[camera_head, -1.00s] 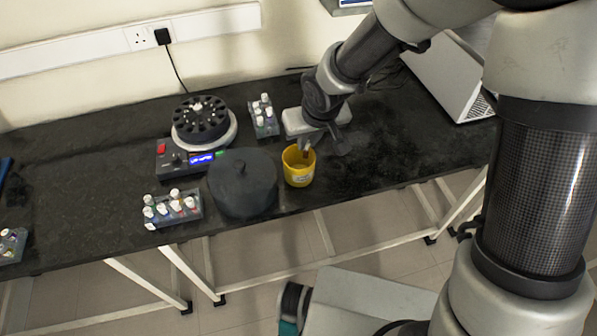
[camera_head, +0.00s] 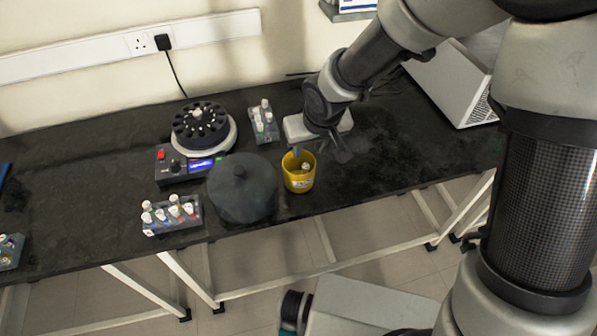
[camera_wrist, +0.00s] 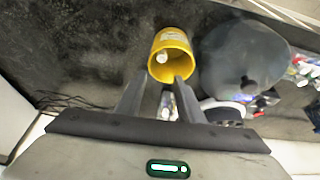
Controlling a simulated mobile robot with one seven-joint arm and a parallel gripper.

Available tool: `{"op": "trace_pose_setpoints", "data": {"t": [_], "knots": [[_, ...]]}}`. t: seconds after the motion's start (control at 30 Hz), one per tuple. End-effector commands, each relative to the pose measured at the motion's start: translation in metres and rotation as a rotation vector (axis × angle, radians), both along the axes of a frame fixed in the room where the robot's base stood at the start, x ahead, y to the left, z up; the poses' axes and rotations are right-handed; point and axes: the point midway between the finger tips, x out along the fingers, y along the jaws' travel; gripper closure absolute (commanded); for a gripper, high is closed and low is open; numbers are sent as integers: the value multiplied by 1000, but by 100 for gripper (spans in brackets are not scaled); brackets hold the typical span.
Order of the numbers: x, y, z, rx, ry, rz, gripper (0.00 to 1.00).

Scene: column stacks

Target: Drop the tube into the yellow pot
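The yellow pot (camera_head: 299,184) stands upright on the black bench, near its front edge. In the wrist view the pot (camera_wrist: 172,40) lies just past the fingertips with its mouth facing me. A tube with a pale cap (camera_wrist: 162,57) is inside it; the tube (camera_head: 305,167) also shows in the pot's mouth in the head view, its lower part hidden by the wall. My gripper (camera_wrist: 160,77) is open, its two fingers apart with nothing held between them. In the head view my gripper (camera_head: 318,152) is just above and behind the pot.
A dark lidded vessel (camera_head: 243,190) stands close left of the pot. Tube racks sit at the front (camera_head: 172,215) and back (camera_head: 264,124), near a centrifuge-like device (camera_head: 200,125). A grey laptop-like case (camera_head: 452,85) stands at the right. The bench right of the pot is clear.

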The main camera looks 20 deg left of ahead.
Motion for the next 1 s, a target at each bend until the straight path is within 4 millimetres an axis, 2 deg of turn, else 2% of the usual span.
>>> {"op": "trace_pose_setpoints", "data": {"t": [0.3,0.5,0.7,1.0], "knots": [[-22,-16,74,1,-5,-3,66],[-37,-26,116,1,-5,-3,66],[-48,-31,142,1,-3,0,66],[-52,-34,149,1,1,0,66]]}}
